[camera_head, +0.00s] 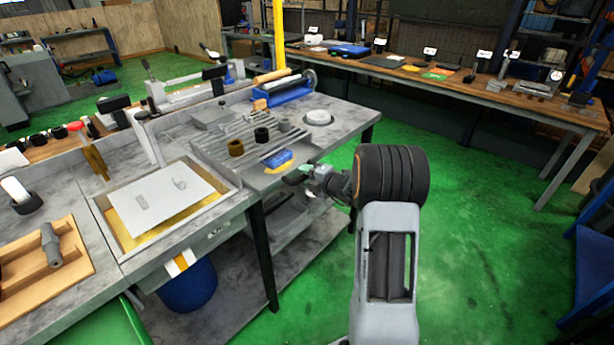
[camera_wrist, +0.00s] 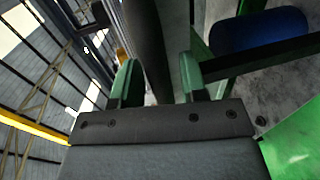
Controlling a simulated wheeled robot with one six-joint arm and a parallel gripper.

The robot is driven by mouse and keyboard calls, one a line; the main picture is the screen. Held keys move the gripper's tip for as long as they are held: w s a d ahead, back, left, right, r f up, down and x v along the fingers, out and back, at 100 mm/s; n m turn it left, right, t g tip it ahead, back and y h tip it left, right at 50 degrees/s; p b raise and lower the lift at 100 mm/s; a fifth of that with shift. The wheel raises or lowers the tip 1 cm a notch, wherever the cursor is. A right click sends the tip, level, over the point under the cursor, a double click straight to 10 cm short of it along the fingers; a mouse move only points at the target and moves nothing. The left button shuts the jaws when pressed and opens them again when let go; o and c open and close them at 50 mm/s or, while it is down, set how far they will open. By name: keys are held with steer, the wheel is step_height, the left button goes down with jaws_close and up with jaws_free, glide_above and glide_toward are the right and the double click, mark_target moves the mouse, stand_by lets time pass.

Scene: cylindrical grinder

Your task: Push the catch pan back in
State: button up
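A dark grey pan-like piece (camera_head: 287,216), which looks like the catch pan, shows below the worktop, partly hidden by the worktop edge and my arm. I cannot tell how far out it stands. My gripper (camera_head: 302,174) is at the right front edge of the worktop, above and close to that piece. In the wrist view my gripper (camera_wrist: 160,82) has its two green fingers apart. A dark bar (camera_wrist: 148,40) shows beyond the gap between them. I cannot tell whether anything is touched.
The grey worktop (camera_head: 345,113) carries a slatted rack, dark rings and a blue block (camera_head: 278,158). A table leg (camera_head: 263,255) and a blue bin (camera_head: 188,287) stand to the left below. A shallow tray (camera_head: 110,222) holds a grey sheet. Green floor at right is clear.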

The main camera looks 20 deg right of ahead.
jaws_close()
steer(key=x, duration=0.4)
steer(key=shift+w+r+p, duration=0.15)
steer(key=shift+r+p, duration=0.15)
steer(key=shift+r, duration=0.05)
steer(key=shift+o, duration=0.7)
jaws_free()
